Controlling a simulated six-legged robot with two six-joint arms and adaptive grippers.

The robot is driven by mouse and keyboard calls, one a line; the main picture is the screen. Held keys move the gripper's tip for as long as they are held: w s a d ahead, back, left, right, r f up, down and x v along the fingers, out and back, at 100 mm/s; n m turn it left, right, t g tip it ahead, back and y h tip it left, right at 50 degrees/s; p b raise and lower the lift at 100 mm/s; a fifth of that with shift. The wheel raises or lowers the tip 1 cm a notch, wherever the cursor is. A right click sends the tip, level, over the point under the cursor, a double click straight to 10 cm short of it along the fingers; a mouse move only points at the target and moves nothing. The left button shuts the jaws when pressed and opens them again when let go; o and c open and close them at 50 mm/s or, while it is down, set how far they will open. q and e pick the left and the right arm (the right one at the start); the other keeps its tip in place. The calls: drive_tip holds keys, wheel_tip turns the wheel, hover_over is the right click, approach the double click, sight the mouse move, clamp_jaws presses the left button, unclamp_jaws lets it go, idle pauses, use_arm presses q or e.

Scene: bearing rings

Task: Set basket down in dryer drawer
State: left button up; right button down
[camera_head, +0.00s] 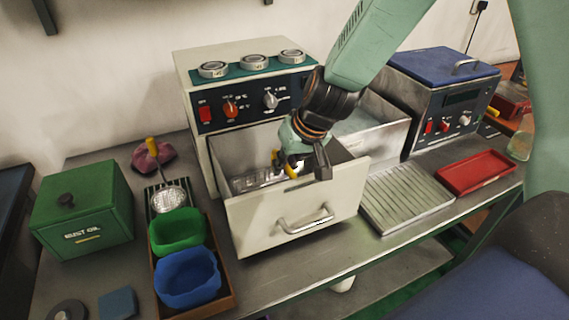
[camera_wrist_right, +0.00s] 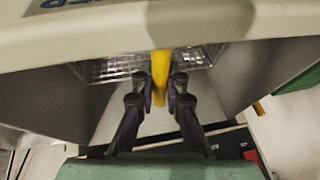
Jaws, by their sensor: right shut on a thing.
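The dryer (camera_head: 247,100) is a cream machine with a dark control panel, and its drawer (camera_head: 285,220) is pulled open. A wire mesh basket (camera_head: 250,183) is inside the drawer, toward its back left. My right gripper (camera_head: 303,168) reaches down into the drawer and is shut on the basket's yellow handle (camera_head: 291,172). In the right wrist view, the fingers (camera_wrist_right: 160,98) close around the yellow handle (camera_wrist_right: 160,68), with the mesh (camera_wrist_right: 110,68) behind it. The basket's underside is hidden, so I cannot tell whether it touches the drawer floor. My left gripper is not in view.
A blue-topped machine (camera_head: 440,85) stands right of the dryer. A ribbed metal tray (camera_head: 405,198) and a red tray (camera_head: 476,172) lie in front of it. Left are a green box (camera_head: 82,210), green bin (camera_head: 176,232), blue bin (camera_head: 188,280) and a yellow-handled strainer (camera_head: 168,200).

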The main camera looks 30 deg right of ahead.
drive_tip(key=shift+w+f, duration=0.2)
drive_tip(key=shift+w, duration=0.1)
drive_tip(key=shift+f+b, duration=0.15)
drive_tip(key=shift+b, duration=0.25)
drive_tip(key=shift+s, duration=0.1)
drive_tip(key=c, duration=1.3)
unclamp_jaws()
